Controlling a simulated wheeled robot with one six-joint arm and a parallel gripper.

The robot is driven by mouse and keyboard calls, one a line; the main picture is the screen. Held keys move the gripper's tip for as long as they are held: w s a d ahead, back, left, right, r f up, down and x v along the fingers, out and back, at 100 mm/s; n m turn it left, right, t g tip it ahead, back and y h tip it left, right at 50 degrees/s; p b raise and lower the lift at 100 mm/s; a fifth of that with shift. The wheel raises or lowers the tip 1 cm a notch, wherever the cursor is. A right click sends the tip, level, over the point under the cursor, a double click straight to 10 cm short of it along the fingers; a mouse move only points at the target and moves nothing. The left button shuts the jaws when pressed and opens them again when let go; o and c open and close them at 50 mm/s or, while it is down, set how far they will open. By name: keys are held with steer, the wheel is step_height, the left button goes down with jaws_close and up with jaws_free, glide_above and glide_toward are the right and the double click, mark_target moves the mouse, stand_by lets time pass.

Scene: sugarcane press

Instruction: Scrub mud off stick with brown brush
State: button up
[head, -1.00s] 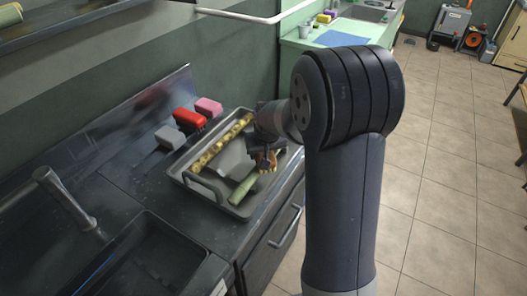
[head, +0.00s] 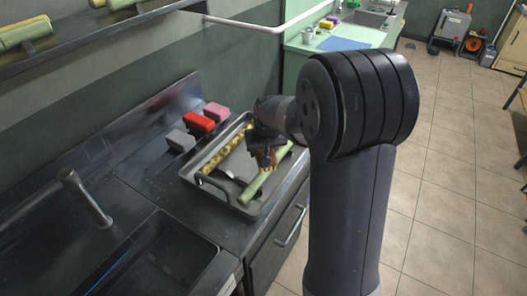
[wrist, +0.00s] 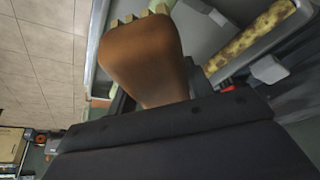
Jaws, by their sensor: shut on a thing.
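My gripper (head: 264,128) is shut on a brown brush (head: 266,156) and holds it low over the tray. The brush's brown body fills the middle of the wrist view (wrist: 145,55), with pale bristle tufts at its far end. A yellowish stick with brown blotches (head: 212,163) lies along the tray's left side and also shows in the wrist view (wrist: 252,42), apart from the brush.
A grey block (head: 180,139), a red block (head: 199,122) and a pink block (head: 217,111) stand behind the tray. A sink (head: 160,262) with a faucet (head: 85,195) is at the left. A shelf (head: 75,38) hangs above.

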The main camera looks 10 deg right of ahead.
steer(key=shift+r+p, duration=0.65)
steer(key=shift+r, duration=0.6)
